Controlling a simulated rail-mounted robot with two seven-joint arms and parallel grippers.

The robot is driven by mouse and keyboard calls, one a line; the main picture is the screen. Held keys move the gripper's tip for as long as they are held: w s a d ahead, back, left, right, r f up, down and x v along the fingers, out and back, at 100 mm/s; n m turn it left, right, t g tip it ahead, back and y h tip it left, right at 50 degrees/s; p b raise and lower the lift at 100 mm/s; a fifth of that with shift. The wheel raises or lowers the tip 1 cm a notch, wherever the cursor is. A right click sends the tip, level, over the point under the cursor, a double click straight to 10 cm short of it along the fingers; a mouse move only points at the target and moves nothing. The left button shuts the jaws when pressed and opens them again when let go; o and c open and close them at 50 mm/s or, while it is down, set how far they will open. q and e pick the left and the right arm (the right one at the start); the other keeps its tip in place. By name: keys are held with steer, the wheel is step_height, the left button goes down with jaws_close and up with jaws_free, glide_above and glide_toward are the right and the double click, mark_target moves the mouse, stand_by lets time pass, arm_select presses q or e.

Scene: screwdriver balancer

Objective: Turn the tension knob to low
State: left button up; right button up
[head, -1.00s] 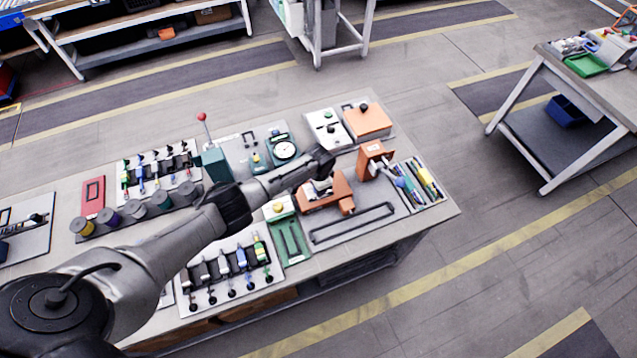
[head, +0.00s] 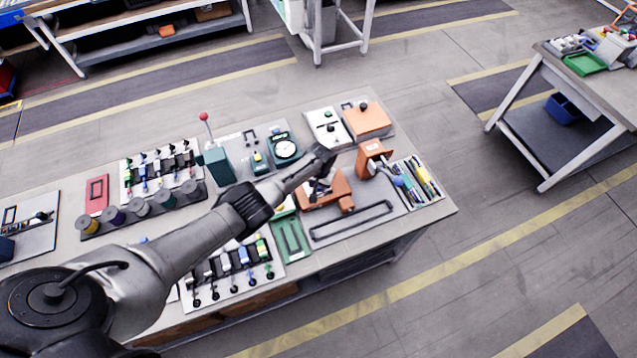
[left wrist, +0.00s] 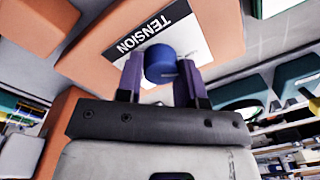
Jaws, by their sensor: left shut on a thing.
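My left gripper (head: 318,190) reaches down at the orange balancer fixture (head: 345,186) on the workbench. In the left wrist view, the two dark fingers of the left gripper (left wrist: 160,76) are on either side of a round blue tension knob (left wrist: 159,62) and shut on it. The knob sits on an orange face beside a black-and-white label (left wrist: 146,36) reading TENSION. I cannot read any low mark or a pointer on the knob. In the head view the knob is hidden by my gripper and arm. My right gripper is not in view.
An orange upright block (head: 371,158) stands close to the right of the fixture. A tray of coloured tools (head: 418,182) lies farther right. A teal box with a red-ball lever (head: 218,165) and a dial gauge (head: 285,149) stand behind my arm.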

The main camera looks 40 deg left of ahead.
arm_select(q)
steer(key=shift+r+n, duration=0.15)
steer(key=shift+n, duration=0.25)
steer(key=o, duration=0.9)
steer(key=shift+r+p, duration=0.45)
steer(key=shift+w+d+r+p, duration=0.15)
steer(key=shift+r+p, duration=0.85)
steer(key=shift+r, duration=2.2)
steer(key=shift+s+d+r+p, duration=0.15)
steer(key=shift+r+p, duration=0.85)
steer(key=shift+r, duration=2.15)
steer(key=shift+w, duration=0.1)
